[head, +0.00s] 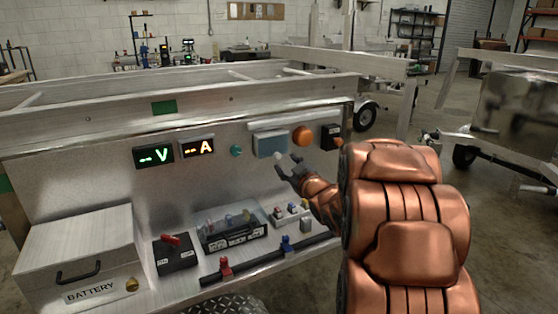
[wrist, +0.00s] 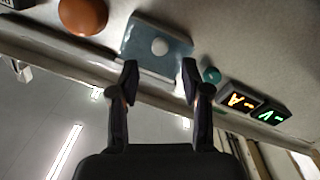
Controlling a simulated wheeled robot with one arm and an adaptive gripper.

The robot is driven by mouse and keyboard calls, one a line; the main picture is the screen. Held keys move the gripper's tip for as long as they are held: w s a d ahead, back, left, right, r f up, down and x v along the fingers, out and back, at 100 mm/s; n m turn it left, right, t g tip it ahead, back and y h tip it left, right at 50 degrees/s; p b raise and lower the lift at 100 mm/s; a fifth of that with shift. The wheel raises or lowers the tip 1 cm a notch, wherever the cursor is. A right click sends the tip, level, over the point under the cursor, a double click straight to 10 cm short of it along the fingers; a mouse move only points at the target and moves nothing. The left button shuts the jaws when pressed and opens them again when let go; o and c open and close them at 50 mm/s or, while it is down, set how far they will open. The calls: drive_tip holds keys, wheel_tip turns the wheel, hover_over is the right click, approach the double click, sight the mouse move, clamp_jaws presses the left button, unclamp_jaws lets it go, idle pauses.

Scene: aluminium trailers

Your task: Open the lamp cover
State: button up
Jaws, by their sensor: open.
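A blue-grey rectangular cover (head: 268,143) sits on the trailer's front panel, between a teal button and an orange dome. It looks closed, but I cannot see behind it. In the wrist view the same cover (wrist: 140,35) shows with a round white knob (wrist: 160,47) at its middle. My gripper (head: 286,168) is open just in front of the cover's lower part. In the wrist view my gripper's (wrist: 160,68) two dark fingers are spread, with the knob beyond their tips and in line with the gap. I see nothing held between them.
An orange dome (head: 303,136) and a dark box (head: 331,137) are right of the cover. The teal button (head: 236,151) and two lit displays (head: 197,147) are left. Below, a shelf carries a battery box (head: 75,255), a fuse tray (head: 232,230) and a black bar.

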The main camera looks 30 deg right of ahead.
sight(278, 157)
drive_tip(key=shift+w+d, duration=0.2)
drive_tip(key=shift+w, duration=1.35)
drive_tip(key=shift+w+d, duration=0.2)
drive_tip(key=shift+w, duration=1.35)
drive_tip(key=shift+c, duration=0.2)
clamp_jaws()
